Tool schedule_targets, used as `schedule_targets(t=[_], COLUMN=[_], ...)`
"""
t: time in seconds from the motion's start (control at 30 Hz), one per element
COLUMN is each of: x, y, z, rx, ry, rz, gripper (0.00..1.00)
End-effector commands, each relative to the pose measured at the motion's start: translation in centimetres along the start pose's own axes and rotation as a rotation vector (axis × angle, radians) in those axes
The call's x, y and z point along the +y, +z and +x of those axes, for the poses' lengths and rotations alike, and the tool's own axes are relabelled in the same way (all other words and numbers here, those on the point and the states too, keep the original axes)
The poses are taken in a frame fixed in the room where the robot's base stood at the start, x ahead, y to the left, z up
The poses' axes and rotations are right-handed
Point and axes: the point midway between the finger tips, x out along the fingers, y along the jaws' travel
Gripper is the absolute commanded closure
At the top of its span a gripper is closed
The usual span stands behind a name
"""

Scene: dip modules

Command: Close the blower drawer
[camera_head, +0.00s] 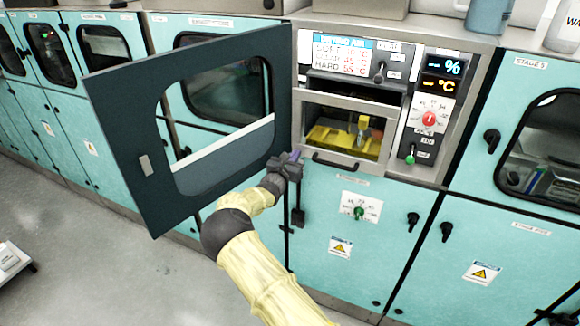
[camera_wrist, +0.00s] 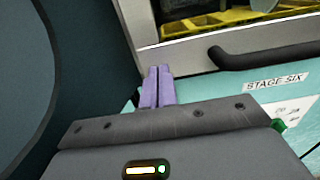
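The drawer (camera_head: 322,98) has a light metal front frame, a window with yellow parts behind it, and a black bar handle (camera_head: 336,163). A dark gap shows above its front, which appears to stand out from the cabinet; how far is unclear. My gripper (camera_head: 295,156) is at the drawer's lower left corner, left of the handle. In the wrist view its two purple fingers (camera_wrist: 158,78) are together and empty, close to the frame's lower left edge (camera_wrist: 180,52). The handle (camera_wrist: 262,58) is to their right. Whether they touch the frame is unclear.
A dark door (camera_head: 120,115) with a window stands wide open left of the drawer, close beside my gripper. A control panel with a red knob (camera_head: 429,118) is to the right. Teal cabinets (camera_head: 330,245) lie below.

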Motion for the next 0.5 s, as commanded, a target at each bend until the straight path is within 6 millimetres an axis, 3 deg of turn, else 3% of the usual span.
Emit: schedule_targets(t=[0.2,0.5], x=[-0.7,-0.9], y=[-0.1,0.0], z=[1.3,1.6], rx=[0.000,0.000], ry=[-0.005,-0.007], rz=[0.000,0.000], gripper=[1.00,1.00])
